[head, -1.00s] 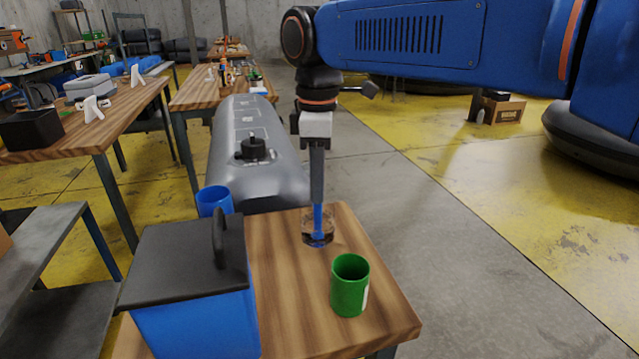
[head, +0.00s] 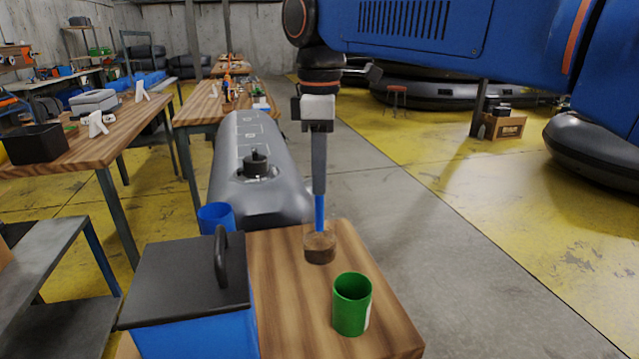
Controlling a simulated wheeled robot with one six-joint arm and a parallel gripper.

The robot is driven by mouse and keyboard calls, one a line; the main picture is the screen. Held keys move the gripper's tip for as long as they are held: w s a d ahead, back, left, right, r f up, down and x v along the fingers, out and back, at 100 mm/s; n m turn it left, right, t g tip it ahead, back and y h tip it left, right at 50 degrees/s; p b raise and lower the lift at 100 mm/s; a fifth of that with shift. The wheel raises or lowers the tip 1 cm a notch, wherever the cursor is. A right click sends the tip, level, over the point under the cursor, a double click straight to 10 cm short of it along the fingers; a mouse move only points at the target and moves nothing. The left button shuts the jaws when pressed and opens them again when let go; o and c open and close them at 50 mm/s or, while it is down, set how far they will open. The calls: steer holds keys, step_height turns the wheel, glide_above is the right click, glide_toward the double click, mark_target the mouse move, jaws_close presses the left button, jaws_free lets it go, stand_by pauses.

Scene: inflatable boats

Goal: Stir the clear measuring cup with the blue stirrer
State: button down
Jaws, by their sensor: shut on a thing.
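My gripper (head: 319,190) points straight down over the wooden table (head: 285,290) and is shut on the upper part of the blue stirrer (head: 319,212). The stirrer is upright. Its visible lower end meets the top of the clear measuring cup (head: 319,249); I cannot tell how far it reaches inside. The cup stands upright on the table, with brown showing through it. The gripper's fingers are above the cup's rim, apart from it.
A green mug (head: 351,305) stands in front of the cup, slightly right. A blue cooler with a dark lid (head: 185,280) stands at the left, with a blue cup (head: 216,217) behind it. A grey inflatable tube (head: 255,190) lies behind the table.

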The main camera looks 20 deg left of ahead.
steer(key=shift+r, duration=1.8)
steer(key=shift+r, duration=2.5)
